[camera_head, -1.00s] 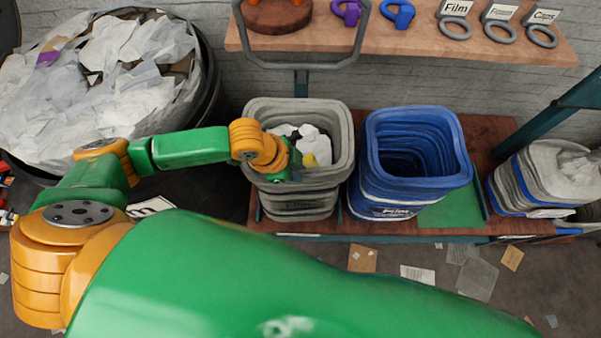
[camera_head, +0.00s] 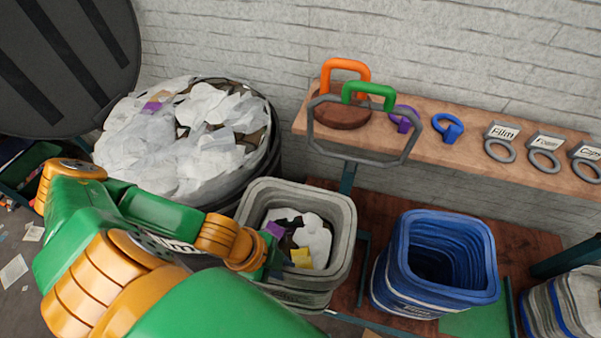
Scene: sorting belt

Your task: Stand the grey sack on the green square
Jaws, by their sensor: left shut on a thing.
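The grey sack (camera_head: 345,262) is an open-topped, ribbed bag with white, purple and yellow scraps inside. It stands upright at the left end of the brown lower board, left of the blue sack (camera_head: 397,290). My left gripper (camera_head: 274,262) is shut on the grey sack's near-left rim; the fingertips are mostly hidden by the wrist and rim. Whether the sack's bottom touches the board is hidden. The green square (camera_head: 478,322) lies at the right, partly covered by the blue sack. My right gripper is not in view.
A large bin of white film (camera_head: 190,140) stands at the back left. A grey hoop (camera_head: 411,145) on a post stands behind the sacks. The wooden shelf (camera_head: 460,150) holds coloured clips and labelled rings. A striped sack (camera_head: 565,305) stands at the far right.

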